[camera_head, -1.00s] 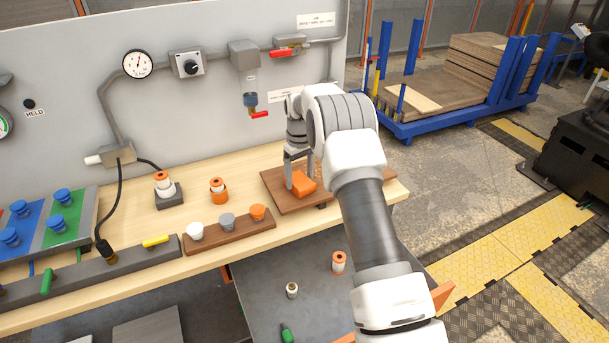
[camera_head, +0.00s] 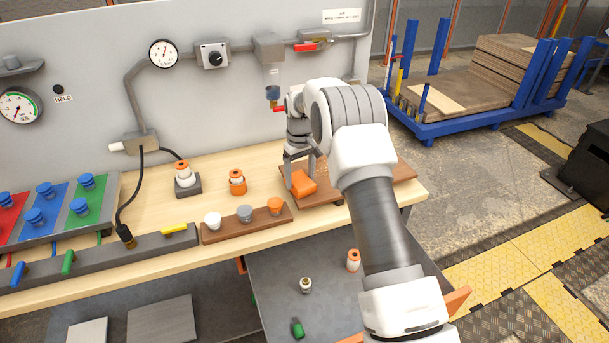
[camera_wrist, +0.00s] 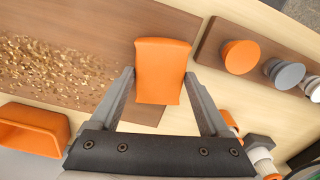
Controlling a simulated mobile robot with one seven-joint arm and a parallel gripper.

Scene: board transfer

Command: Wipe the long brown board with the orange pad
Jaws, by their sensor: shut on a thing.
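The orange pad (camera_head: 303,184) is between the fingers of my gripper (camera_head: 303,178), which is shut on it. In the wrist view the pad (camera_wrist: 163,70) shows between both fingertips of my gripper (camera_wrist: 160,82). The long brown board (camera_head: 325,197) lies at the right end of the bench, partly hidden behind my arm. The pad is at the board's left end; I cannot tell whether it presses on the surface. In the wrist view the board (camera_wrist: 115,60) carries a wide patch of light brown crumbs (camera_wrist: 50,70) to the left; the strip beside the pad looks clear.
A brown rack (camera_head: 247,224) with white, grey and orange knobs stands just left of the board. Two orange-topped pieces (camera_head: 237,182) stand behind it. An orange open-sided object (camera_wrist: 35,128) shows at the wrist view's left. The grey panel (camera_head: 230,95) rises behind the bench.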

